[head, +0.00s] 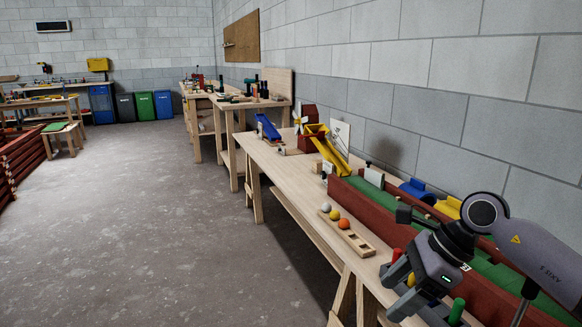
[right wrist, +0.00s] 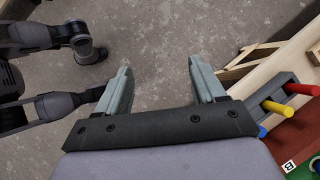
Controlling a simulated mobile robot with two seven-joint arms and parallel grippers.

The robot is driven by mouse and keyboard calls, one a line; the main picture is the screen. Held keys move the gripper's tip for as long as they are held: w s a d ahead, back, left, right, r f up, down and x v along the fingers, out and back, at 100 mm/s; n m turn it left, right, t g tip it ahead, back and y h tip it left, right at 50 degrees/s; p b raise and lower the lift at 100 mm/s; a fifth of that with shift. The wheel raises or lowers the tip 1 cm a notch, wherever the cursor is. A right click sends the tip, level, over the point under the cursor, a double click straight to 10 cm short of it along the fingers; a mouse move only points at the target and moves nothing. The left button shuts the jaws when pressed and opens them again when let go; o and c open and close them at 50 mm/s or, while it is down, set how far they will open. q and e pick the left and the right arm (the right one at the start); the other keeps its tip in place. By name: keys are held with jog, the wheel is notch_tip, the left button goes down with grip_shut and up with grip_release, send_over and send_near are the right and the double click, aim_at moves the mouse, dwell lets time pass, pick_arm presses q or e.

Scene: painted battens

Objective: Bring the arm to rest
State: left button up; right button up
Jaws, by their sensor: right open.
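My right gripper (head: 408,290) is at the lower right of the head view, at the near end of the long wooden bench (head: 290,178). In the right wrist view the same gripper (right wrist: 160,82) has its two grey fingers wide apart. Nothing is between them, only grey floor below. My right arm (head: 540,250) is bent and comes in from the right edge. My left gripper does not show in either view.
A grey holder with coloured pegs (right wrist: 275,92) is close beside the right gripper. A red-sided green lane (head: 372,195) runs along the bench. A wooden ball tray (head: 357,243) holds coloured balls. A block wall (head: 430,110) borders the right. Open floor (head: 130,230) lies left.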

jog(key=s+a+f+m+t+y+b, duration=0.1)
jog(key=s+a+m+y+b, duration=0.1)
jog(key=s+a+m+y, duration=0.35)
jog(key=s+a+f+m+t+y+b, duration=0.1)
jog(key=s+a+m+t+y, duration=0.1)
jog(key=a+m+y, duration=0.55)
jog(key=d+f+m+t+h+b, duration=0.2)
jog(key=d+f+m+t+h, duration=0.35)
jog(key=m, duration=0.75)
jog(key=d+f+m+t+h+b, duration=0.1)
jog(key=d+f+m+t+h, duration=0.1)
jog(key=f+m+t+h, duration=0.8)
jog(key=s+d+f+m+g+b, duration=0.1)
jog(key=s+d+f+m+g, duration=0.2)
jog(key=s+f+m+g, duration=0.3)
jog(key=s+d+f+m+g+b, duration=0.1)
jog(key=s+d+f+m+g, duration=0.15)
jog(key=s+f+m, duration=0.55)
notch_tip(320, 180, up, 15)
jog(key=d+h+p, duration=0.1)
jog(key=d+p, duration=0.1)
jog(key=p, duration=1.8)
jog(key=shift+g+h, duration=0.35)
jog(key=shift+g, duration=0.05)
